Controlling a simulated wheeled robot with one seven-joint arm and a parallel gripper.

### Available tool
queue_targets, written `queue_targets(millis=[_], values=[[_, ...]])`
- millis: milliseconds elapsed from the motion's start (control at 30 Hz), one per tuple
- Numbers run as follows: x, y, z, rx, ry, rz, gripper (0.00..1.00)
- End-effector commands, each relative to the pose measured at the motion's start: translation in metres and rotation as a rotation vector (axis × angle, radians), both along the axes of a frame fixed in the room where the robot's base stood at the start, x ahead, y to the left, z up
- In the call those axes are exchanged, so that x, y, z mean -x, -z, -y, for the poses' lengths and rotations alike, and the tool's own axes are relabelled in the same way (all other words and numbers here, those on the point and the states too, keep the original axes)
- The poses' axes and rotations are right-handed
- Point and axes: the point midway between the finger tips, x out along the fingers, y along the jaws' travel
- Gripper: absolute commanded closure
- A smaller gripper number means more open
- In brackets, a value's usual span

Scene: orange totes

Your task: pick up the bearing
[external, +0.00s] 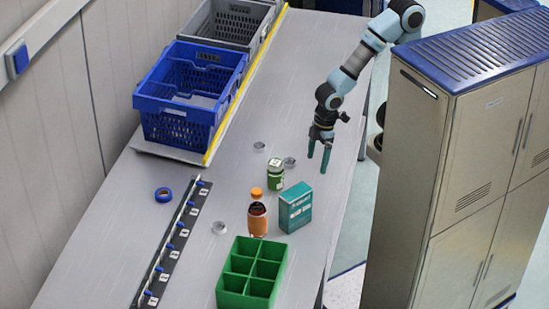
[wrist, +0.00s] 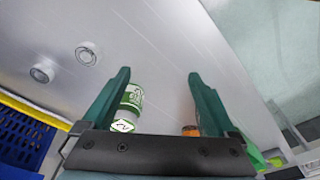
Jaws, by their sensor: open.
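Several small round metallic rings that look like bearings lie flat on the grey table. In the external view one ring (external: 259,146) is near the back, another (external: 290,162) is just left of my gripper, and a third (external: 219,228) is nearer the front left. My gripper (external: 319,160) hangs open and empty above the table's right side, fingers pointing down. In the wrist view two rings, one (wrist: 42,70) and another (wrist: 86,55), lie left of my open gripper (wrist: 160,75), outside its fingers. Which ring is meant I cannot tell.
A green-white can (external: 276,174), an orange-capped bottle (external: 257,215) and a teal box (external: 295,207) stand near the rings. A green divided crate (external: 233,298) is in front. Blue tape (external: 163,195), a hook rail (external: 170,250) and a blue basket (external: 177,128) are left.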

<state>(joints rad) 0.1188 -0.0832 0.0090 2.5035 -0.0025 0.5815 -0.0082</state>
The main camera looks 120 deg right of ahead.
Motion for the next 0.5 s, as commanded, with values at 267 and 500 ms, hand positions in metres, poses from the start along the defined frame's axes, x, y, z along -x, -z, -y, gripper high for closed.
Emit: queue_targets(millis=[267,500], values=[[-0.006,-0.005,0.021,-0.061,0.186,-0.070,0.07],[-0.014,-0.001,0.050,-0.160,0.441,-0.158,0.07]])
